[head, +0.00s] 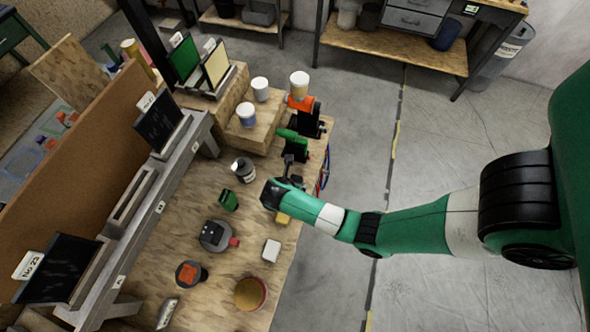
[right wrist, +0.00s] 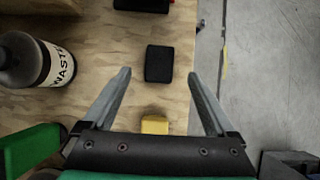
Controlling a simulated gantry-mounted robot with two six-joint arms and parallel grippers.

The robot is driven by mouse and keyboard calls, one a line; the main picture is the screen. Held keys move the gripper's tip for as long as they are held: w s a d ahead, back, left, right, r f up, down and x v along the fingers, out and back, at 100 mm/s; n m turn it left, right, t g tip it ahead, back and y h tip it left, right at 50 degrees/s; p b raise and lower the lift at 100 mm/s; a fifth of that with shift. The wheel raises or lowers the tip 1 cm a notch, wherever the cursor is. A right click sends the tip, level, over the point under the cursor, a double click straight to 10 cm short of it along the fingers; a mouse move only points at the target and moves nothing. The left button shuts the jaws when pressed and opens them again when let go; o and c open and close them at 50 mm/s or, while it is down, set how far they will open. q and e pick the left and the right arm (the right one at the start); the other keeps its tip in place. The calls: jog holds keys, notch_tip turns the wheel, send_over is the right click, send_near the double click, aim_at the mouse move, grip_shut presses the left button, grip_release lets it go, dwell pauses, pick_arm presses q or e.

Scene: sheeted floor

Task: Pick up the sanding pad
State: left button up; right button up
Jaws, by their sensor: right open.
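A small black rectangular block (right wrist: 159,63) lies flat on the wooden bench top near its right edge in the right wrist view. It looks like the sanding pad, though its surface is too dark to be sure. My right gripper (right wrist: 160,75) is open and empty above the bench, its fingertips on either side of the block and apart from it. In the head view my right gripper (head: 289,172) reaches in from the right over the bench edge, and the block cannot be made out clearly there. My left gripper is not in view.
A dark bottle labelled WASTE (right wrist: 22,60) stands left of the gripper. A yellow block (right wrist: 155,124) lies near the gripper's base, and a green object (right wrist: 28,148) is at lower left. Green and black tools (head: 297,148) stand farther back. Floor lies beyond the bench's right edge.

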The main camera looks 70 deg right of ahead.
aim_at(299, 177)
jog(key=shift+x, duration=0.9)
jog(key=b+x, duration=0.1)
jog(key=x, duration=0.4)
jog(key=shift+a+b, duration=0.1)
jog(key=shift+b, duration=0.3)
grip_shut()
jog(key=r, duration=0.1)
jog(key=r+p, duration=0.1)
jog(key=r, duration=0.1)
jog(key=r+p, duration=0.1)
jog(key=shift+s+a+r, duration=0.15)
jog(key=shift+s+r, duration=0.15)
jog(key=shift+r, duration=0.05)
jog(key=s+a+r+p, duration=0.3)
jog(key=s+a+r, duration=0.2)
jog(key=s+r, duration=0.3)
jog(key=s, duration=0.4)
jog(key=shift+p, duration=0.4)
jog(key=shift+s+r, duration=0.1)
jog(key=shift+r, duration=0.05)
